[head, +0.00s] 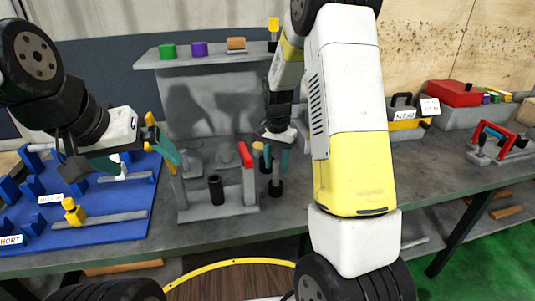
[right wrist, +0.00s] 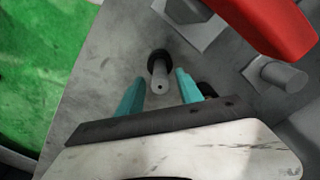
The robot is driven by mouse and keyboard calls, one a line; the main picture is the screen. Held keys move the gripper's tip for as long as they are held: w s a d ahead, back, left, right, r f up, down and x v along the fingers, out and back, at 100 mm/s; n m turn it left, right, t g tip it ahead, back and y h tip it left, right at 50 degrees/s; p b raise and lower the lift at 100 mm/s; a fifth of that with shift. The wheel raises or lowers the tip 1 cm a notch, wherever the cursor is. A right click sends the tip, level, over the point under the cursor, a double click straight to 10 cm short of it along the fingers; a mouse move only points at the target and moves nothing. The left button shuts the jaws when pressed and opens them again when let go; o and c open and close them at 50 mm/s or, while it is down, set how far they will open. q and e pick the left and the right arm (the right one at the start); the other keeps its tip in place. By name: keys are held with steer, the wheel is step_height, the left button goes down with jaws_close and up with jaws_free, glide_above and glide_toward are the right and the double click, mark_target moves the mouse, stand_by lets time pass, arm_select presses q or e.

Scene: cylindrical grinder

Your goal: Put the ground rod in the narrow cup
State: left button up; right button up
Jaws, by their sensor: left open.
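A grey rod (head: 275,172) stands upright in a small black cup (head: 275,189) on the bench, right of the grinder (head: 218,208). In the right wrist view the rod (right wrist: 158,78) shows its end, with the black cup rim (right wrist: 157,57) around its foot. My right gripper (head: 275,158) is above the cup, its teal fingers apart on either side of the rod. Both fingers also show in the right wrist view (right wrist: 158,92). A dark cylinder (head: 216,189) stands at the grinder's front; I cannot tell what it is. My left gripper (head: 160,147) is open, left of the grinder.
The grinder's red handle (head: 245,155) is close left of my right gripper. A blue board (head: 110,222) with holders lies at left. A shelf (head: 210,60) stands behind. The front bench strip is clear.

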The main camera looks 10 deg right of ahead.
steer(key=shift+r, duration=0.1)
step_height(320, 180, up, 12)
steer(key=s+r+n+t+y, duration=0.1)
steer(key=s+r+n+t, duration=0.2)
steer(key=s+r, duration=0.6)
steer(key=s+a+n+t, duration=0.1)
steer(key=s+n, duration=0.1)
steer(key=s, duration=0.5)
steer(key=s+a+n+t+y, duration=0.1)
steer(key=s+n+t, duration=0.1)
steer(key=s, duration=0.6)
steer(key=shift+s+a+r+n, duration=0.15)
steer(key=shift+s+r+n, duration=0.05)
steer(key=shift+r+n, duration=0.25)
